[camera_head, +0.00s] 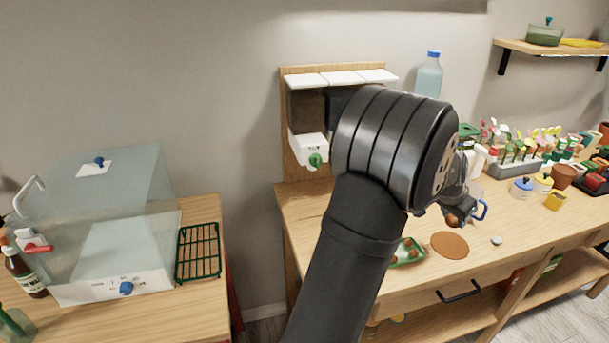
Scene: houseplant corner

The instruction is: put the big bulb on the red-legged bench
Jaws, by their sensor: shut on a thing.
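My gripper (455,212) is over the right-hand wooden bench, partly hidden behind my own arm. It is shut on a brown, rounded thing, which looks like the big bulb (453,220); only part of it shows. A green tray (417,261) with small brown things in it lies on the same bench, partly behind my arm. The red-legged bench (200,208) is at the left, with a wooden top and a bit of red leg showing at its right side.
A clear box (110,215) with a white base fills much of the red-legged bench. A green wire rack (198,252) lies at its right edge. A brown disc (450,245), a blue-handled vessel (482,209) and several pots stand on the right-hand bench. A gap separates the benches.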

